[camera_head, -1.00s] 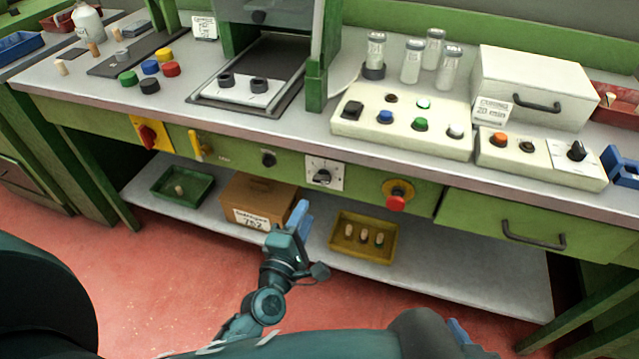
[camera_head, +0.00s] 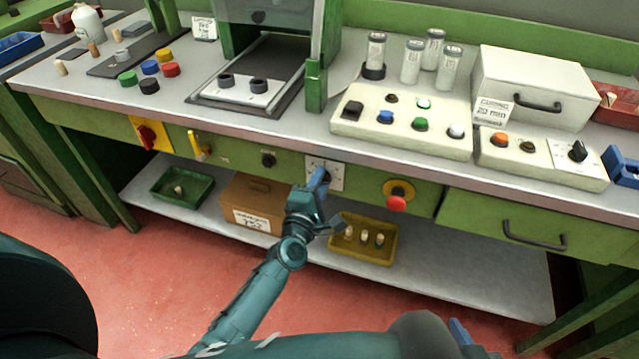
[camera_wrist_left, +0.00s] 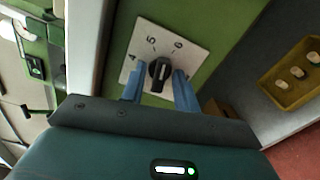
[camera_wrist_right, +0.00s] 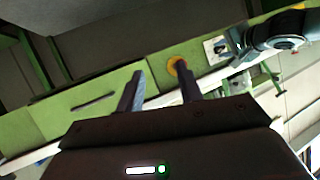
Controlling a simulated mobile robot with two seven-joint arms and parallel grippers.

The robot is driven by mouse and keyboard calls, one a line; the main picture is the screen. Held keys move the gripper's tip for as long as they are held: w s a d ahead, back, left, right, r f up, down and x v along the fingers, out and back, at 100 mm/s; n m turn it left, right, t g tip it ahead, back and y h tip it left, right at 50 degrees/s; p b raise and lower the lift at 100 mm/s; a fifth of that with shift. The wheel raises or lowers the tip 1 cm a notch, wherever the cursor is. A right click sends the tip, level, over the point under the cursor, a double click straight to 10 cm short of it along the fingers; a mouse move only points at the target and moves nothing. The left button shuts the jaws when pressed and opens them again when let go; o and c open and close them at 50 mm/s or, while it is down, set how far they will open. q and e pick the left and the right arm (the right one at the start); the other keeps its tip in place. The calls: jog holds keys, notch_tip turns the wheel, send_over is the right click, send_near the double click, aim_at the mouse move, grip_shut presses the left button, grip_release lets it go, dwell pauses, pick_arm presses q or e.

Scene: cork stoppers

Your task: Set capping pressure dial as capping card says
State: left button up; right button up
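The dial, a black knob (camera_wrist_left: 158,75) on a white plate marked 4, 5 and 6 (camera_wrist_left: 191,57), is on the green bench front. The plate (camera_head: 337,174) also shows in the head view, partly covered by my left gripper (camera_head: 318,180). In the left wrist view, my left gripper (camera_wrist_left: 159,82) is open, its blue fingers on either side of the knob; contact is not clear. The knob seems to point between 5 and 6. One small card (camera_head: 204,28) stands at the back left; another (camera_head: 493,111) leans on the white box. Their top words are hard to read. My right gripper (camera_wrist_right: 161,72) is open and empty.
A red push button (camera_head: 397,202) on a yellow base is right of the dial. A smaller black knob (camera_head: 268,160) is left of it. A yellow tray (camera_head: 350,250) with corks and a cardboard box (camera_head: 258,200) stand on the shelf below.

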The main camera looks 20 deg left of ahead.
pick_arm(q)
jog(key=c, duration=0.6)
jog(key=shift+o, duration=0.2)
jog(key=m+p, duration=0.1)
jog(key=m, duration=0.3)
jog(key=shift+p, duration=0.4)
jog(key=o, duration=0.7)
jog(key=s, duration=1.3)
jog(key=shift+s+a+p, duration=0.15)
jog(key=shift+a+p, duration=0.1)
jog(key=shift+p, duration=0.05)
